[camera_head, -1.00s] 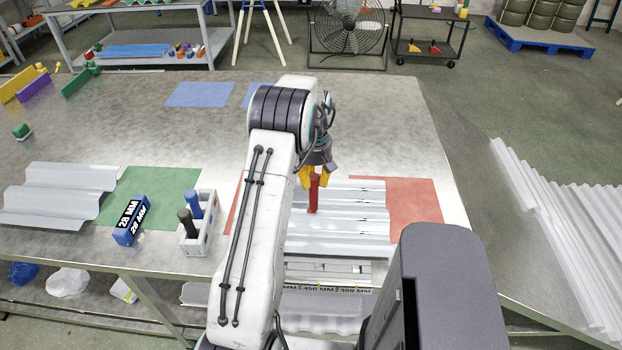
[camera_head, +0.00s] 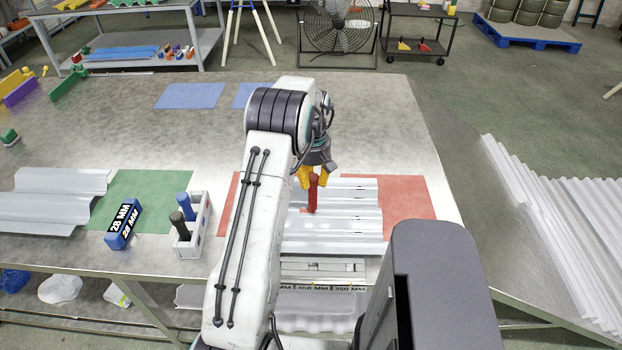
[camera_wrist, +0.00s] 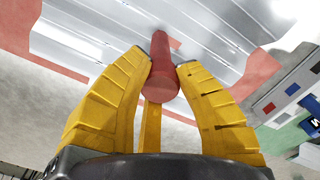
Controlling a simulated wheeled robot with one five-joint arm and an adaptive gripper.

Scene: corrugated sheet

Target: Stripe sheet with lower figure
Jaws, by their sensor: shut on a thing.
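My gripper (camera_head: 314,178) is shut on a red marker (camera_head: 313,194), held upright over the corrugated sheet (camera_head: 345,225) on the red mat (camera_head: 408,203). In the wrist view the yellow fingers (camera_wrist: 163,75) pinch the marker (camera_wrist: 160,85), its far end at the sheet (camera_wrist: 95,45). A small red patch (camera_wrist: 174,43) shows beside that end; I cannot tell whether it is ink. A second corrugated sheet (camera_head: 50,200) lies at the left, by the green mat (camera_head: 150,190). A blue block (camera_head: 123,224) there reads "28 MM". My arm hides part of the right sheet.
A white holder (camera_head: 190,235) with a blue and a black marker stands between the mats. A strip printed with millimetre figures (camera_head: 318,288) runs below the right sheet, partly hidden. Blue mats (camera_head: 190,96) lie farther back. The table's middle is clear.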

